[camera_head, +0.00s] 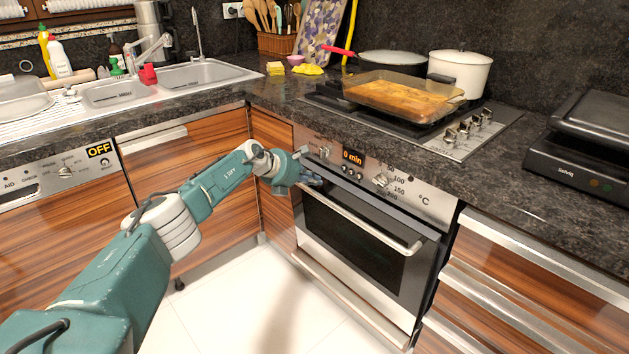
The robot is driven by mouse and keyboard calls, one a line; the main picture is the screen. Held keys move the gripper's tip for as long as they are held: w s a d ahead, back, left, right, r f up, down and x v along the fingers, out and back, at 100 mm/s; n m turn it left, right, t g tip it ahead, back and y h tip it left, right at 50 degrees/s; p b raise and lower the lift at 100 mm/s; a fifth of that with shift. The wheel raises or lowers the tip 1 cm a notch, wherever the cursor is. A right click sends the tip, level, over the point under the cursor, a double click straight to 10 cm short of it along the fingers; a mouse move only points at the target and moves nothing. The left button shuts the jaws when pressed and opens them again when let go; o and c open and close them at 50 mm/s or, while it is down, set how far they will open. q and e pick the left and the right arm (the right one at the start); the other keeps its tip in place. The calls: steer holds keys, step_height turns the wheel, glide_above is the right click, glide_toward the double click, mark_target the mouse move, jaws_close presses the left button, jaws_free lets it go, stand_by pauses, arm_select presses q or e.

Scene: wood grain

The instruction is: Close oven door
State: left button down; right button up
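The oven door (350,237) has a dark window, a steel lower strip and a long steel handle (360,219) across its top. It stands nearly upright below the control panel (380,179). A dark gap shows along its top and right side, so it looks slightly ajar. My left gripper (314,179) is at the upper left corner of the door, close to the left end of the handle. Its fingers are small and dark against the oven, so I cannot tell whether they are open or touch the door. My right gripper is not in view.
A glass baking dish (404,95) and a white pot (460,72) stand on the hob above the oven. A black appliance (585,150) sits on the right counter. Wooden drawers (530,290) flank the oven at right. The tiled floor (250,300) in front is clear.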

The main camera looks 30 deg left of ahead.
arm_select(q)
steer(key=shift+s+a+r, duration=0.3)
steer(key=shift+s+r, duration=0.05)
steer(key=shift+s, duration=0.1)
steer(key=v, duration=1)
steer(key=shift+s+r, duration=0.2)
steer(key=shift+s, duration=0.15)
